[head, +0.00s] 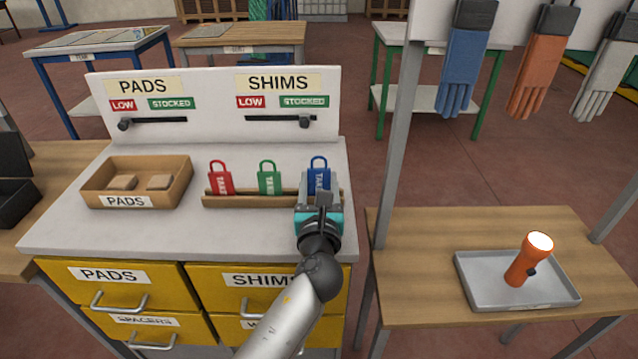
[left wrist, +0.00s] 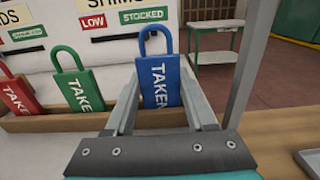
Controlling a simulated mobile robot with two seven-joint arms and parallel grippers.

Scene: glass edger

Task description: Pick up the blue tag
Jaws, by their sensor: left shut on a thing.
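In the left wrist view the blue tag (left wrist: 160,82) shows between the two grey fingers of my left gripper (left wrist: 158,100). The tag's lower edge is close to the rack, and I cannot tell whether it is clear of it. A red tag (head: 220,178) and a green tag (head: 269,178) stand in the rack to its left. My right gripper is not in view.
A PADS box (head: 138,201) with two pads sits left of the rack. Behind is a white board (head: 215,100) with PADS and SHIMS sliders. At right, a grey tray (head: 480,285) holds an orange flashlight (head: 522,265). Gloves hang above (head: 466,70).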

